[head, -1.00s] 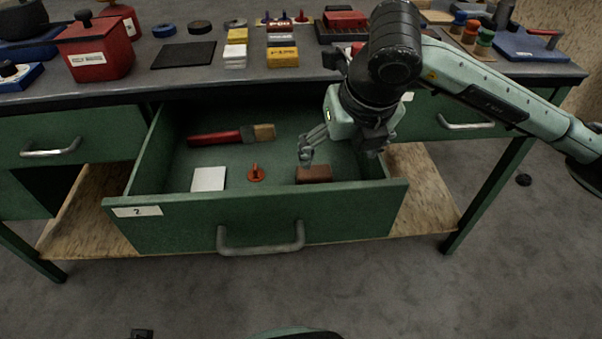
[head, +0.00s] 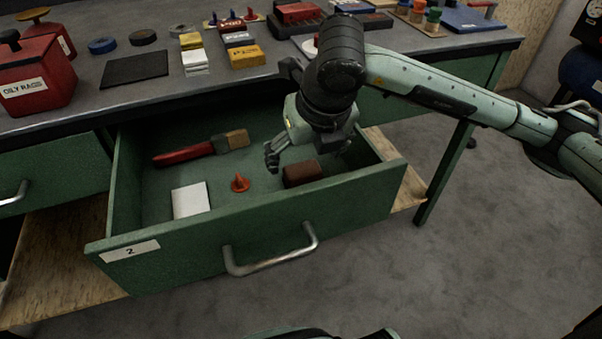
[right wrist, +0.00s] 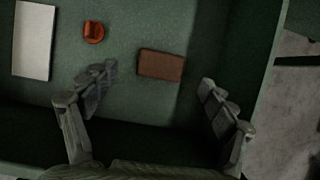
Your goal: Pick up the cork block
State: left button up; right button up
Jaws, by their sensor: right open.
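The cork block, a reddish-brown block (head: 302,173), lies on the floor of the open green drawer (head: 250,228), at its right part. It also shows in the right wrist view (right wrist: 161,65), between and ahead of the fingers. My right gripper (head: 308,158) is open over the drawer, above the block and apart from it; in the right wrist view its two fingers (right wrist: 155,92) are spread with nothing between their tips. My left gripper is not in view.
In the drawer lie a red-handled brush (head: 200,149), an orange-red knob-like piece (head: 240,183) and a white flat square (head: 190,200). The drawer walls surround them. The bench top (head: 130,95) above holds a red can (head: 36,80) and several coloured boxes.

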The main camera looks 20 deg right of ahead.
aim_at(302, 168)
jog(key=x, duration=0.5)
jog(key=shift+d+f+p, duration=0.1)
jog(key=shift+f+p, duration=0.3)
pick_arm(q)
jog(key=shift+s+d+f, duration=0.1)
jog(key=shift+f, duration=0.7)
pick_arm(e)
jog(key=c, duration=1.3)
jog(key=shift+o, duration=0.2)
jog(key=shift+r, duration=0.15)
